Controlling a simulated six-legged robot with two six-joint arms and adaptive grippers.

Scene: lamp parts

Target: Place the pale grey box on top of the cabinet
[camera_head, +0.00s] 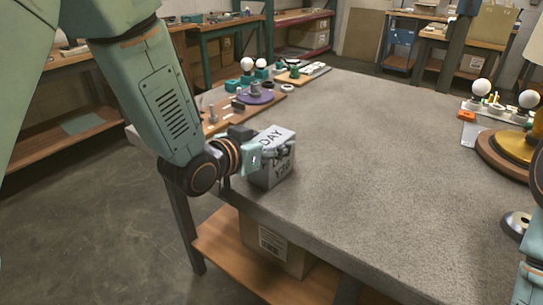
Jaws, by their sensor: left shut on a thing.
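The pale grey box (284,171), with dark lettering on its faces, is at the left edge of the grey table (370,175). My left gripper (272,153) reaches it from the left and is shut on it. No cabinet can be made out with certainty.
A brown board with a purple disc (254,97) and lamp parts lies at the table's far left. White bulbs (481,87) and a brass-coloured round base (518,147) stand at the right. A cardboard box (262,240) sits on the shelf below. The table's middle is clear.

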